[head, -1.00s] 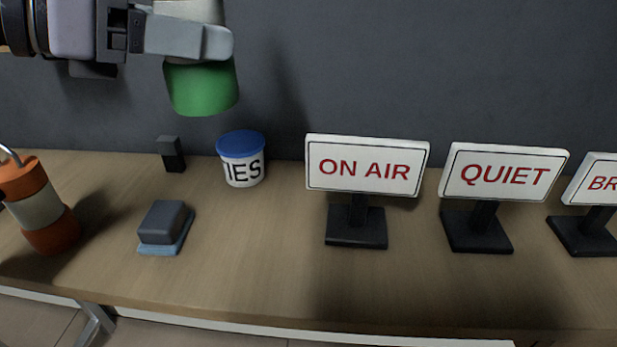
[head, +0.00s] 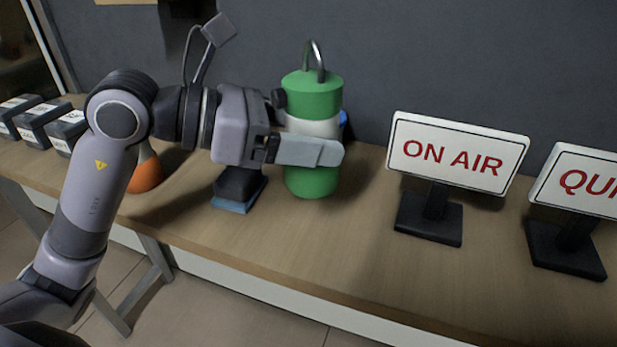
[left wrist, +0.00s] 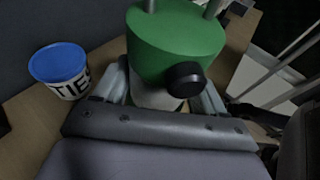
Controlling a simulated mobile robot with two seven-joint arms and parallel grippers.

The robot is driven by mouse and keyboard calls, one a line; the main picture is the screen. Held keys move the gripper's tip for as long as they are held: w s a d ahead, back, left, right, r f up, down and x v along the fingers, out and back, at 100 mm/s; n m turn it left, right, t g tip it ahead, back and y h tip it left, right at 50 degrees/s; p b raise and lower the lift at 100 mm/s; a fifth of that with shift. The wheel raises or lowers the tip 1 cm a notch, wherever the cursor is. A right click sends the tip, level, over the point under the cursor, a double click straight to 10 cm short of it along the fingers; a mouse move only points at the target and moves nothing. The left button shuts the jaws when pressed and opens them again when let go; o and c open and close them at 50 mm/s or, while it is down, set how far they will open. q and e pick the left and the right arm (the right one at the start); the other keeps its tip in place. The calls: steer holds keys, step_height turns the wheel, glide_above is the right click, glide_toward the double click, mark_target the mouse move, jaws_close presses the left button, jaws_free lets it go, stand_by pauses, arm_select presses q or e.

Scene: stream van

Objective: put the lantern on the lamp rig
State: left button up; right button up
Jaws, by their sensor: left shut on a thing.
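The lantern (head: 313,104) is a green cylinder with a white middle band and a metal loop handle. It is upright at mid picture in the head view. My left gripper (head: 322,150) is shut around its middle. I cannot tell whether its base touches the bench. In the left wrist view the lantern's green top (left wrist: 176,35) with a dark knob stands between the fingers (left wrist: 162,97). I cannot make out a lamp rig with certainty. My right gripper is not in view.
On the bench (head: 300,235), an orange lantern (head: 146,172) is partly behind my arm. A blue-lidded tub (left wrist: 60,70) stands beside the held lantern. An ON AIR sign (head: 455,157) is to the right; labelled boxes (head: 45,122) at left.

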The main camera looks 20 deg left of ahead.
mark_target(308, 175)
arm_select(q)
steer(key=shift+f+b, duration=0.35)
steer(key=shift+f, duration=2.7)
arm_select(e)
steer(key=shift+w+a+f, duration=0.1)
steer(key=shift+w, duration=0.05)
arm_select(q)
steer(key=shift+f, duration=0.25)
steer(key=o, duration=1.2)
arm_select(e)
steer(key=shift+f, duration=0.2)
arm_select(q)
steer(key=shift+r, duration=0.1)
steer(key=shift+r, duration=0.2)
steer(key=shift+b+v, duration=1.15)
steer(key=shift+v, duration=4.85)
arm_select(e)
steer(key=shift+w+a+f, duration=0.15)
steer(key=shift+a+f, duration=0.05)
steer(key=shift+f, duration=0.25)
